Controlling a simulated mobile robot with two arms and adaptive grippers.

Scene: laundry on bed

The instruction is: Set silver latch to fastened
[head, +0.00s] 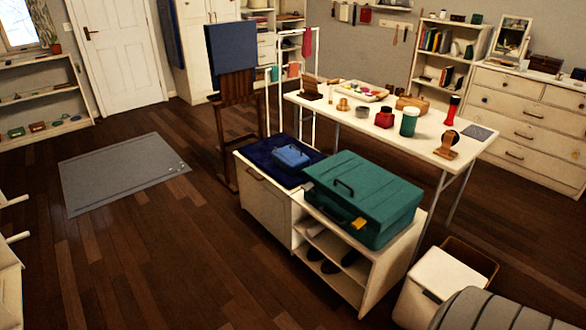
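A large green case (363,193) with a dark handle lies with its lid down on the white low cabinet (312,228). Neither of my grippers is in view.
Behind the cases stands a white table (437,152) with jars, a red bottle and a tray. A white bin (441,280) stands at the lower right beside a grey ribbed object (510,312). The wooden floor (160,255) at left is clear, with a grey mat (122,171).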

